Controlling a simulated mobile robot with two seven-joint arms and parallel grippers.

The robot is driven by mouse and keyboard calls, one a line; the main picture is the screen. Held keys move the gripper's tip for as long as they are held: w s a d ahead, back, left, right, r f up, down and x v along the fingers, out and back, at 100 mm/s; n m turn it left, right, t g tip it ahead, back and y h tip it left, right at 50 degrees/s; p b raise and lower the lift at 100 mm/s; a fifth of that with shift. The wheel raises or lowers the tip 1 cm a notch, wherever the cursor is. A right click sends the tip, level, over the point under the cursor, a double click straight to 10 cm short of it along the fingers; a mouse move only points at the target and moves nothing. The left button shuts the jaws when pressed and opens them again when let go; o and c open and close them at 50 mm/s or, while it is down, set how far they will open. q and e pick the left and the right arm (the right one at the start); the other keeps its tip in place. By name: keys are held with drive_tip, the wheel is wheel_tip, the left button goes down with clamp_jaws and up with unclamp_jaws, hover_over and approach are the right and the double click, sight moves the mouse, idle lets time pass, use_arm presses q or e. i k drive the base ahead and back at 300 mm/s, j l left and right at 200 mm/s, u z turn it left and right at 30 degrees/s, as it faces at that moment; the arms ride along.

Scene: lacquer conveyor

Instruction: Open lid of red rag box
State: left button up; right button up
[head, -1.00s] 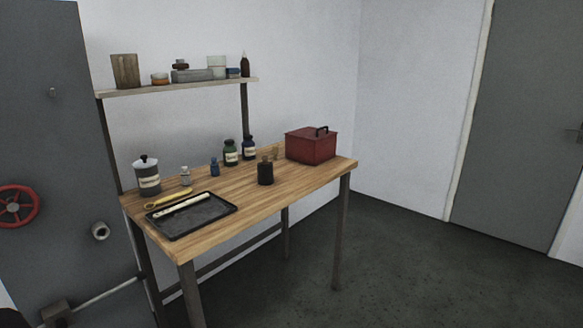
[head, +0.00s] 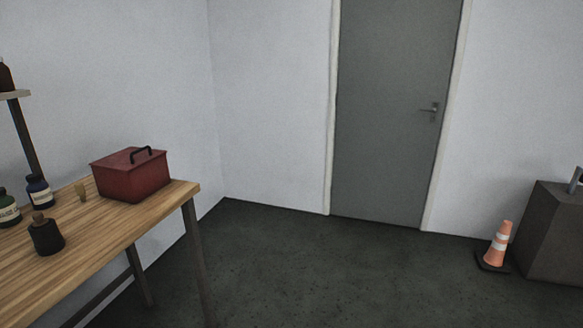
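The red rag box (head: 135,183) stands on the wooden workbench (head: 125,228), near its right end and close to the wall. Its flat red lid (head: 115,161) is closed and carries a black handle (head: 148,152) on top. Neither of my grippers shows in the head view.
A dark bottle (head: 46,236), a green jar (head: 7,210) and a blue jar (head: 39,191) stand left of the box. A grey door (head: 392,110) is in the back wall. An orange cone (head: 498,245) stands beside a dark block (head: 553,235) at right. The floor between is clear.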

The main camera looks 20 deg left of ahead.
sight(126, 159)
drive_tip(key=i, duration=1.3)
drive_tip(key=i+z, duration=0.1)
drive_tip(key=i, duration=1.2)
drive_tip(key=i+u, duration=0.4)
drive_tip(key=i+l+u, duration=0.15)
drive_tip(key=u, duration=0.2)
drive_tip(key=i+u, duration=0.1)
drive_tip(key=u, duration=3.25)
